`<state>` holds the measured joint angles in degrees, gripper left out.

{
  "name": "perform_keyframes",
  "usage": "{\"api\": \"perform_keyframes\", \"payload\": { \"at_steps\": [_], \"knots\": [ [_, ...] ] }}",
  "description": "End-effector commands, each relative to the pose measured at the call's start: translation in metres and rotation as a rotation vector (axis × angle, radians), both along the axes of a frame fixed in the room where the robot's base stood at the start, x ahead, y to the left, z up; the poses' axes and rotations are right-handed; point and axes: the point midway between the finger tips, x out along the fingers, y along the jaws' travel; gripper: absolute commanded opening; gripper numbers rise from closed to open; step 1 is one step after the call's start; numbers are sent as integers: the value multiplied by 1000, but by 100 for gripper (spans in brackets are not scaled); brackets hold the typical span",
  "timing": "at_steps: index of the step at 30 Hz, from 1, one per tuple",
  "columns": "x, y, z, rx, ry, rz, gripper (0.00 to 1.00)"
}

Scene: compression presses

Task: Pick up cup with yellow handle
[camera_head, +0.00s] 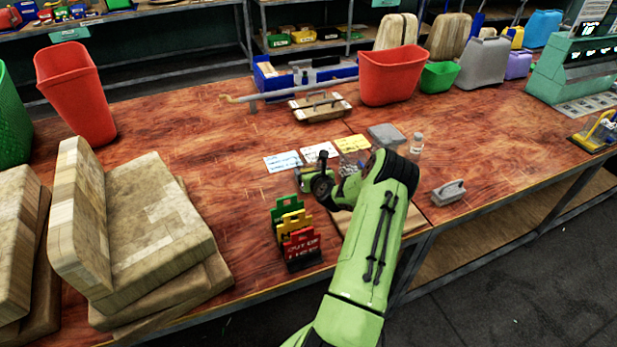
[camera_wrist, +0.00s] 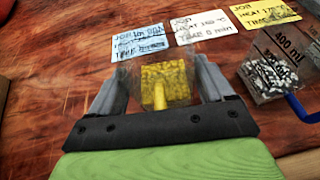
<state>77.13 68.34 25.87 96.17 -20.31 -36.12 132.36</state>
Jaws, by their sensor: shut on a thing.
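The clear cup with the yellow handle (camera_wrist: 159,98) is in the middle of the wrist view, with yellow material inside. My gripper (camera_wrist: 155,75) has one grey finger on each side of the cup and is shut on it. The yellow handle points toward my palm. In the head view my gripper (camera_head: 304,180) is low over the wooden bench, in front of the cards; the cup is hard to make out there. I cannot tell whether the cup still touches the bench.
A blue-handled clear cup (camera_wrist: 275,75) with grey pellets stands close on the right. Blue (camera_wrist: 138,42), white (camera_wrist: 200,28) and yellow (camera_wrist: 266,14) cards lie behind. Colored signs (camera_head: 299,240) stand near my gripper, and wooden blocks (camera_head: 150,230) are stacked left.

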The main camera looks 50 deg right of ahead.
Motion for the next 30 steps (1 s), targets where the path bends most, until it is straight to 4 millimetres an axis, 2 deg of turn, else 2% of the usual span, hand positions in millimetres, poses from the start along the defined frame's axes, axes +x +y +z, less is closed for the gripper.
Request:
{"api": "perform_keyframes", "payload": {
  "at_steps": [8, 14, 20, 30],
  "knots": [
    [0, 0, 1, -1, -2, 0, 45],
    [0, 0, 11, -2, -2, 0, 45],
    [0, 0, 35, -4, -2, 1, 45],
    [0, 0, 93, -3, -1, 1, 45]
  ]
}}
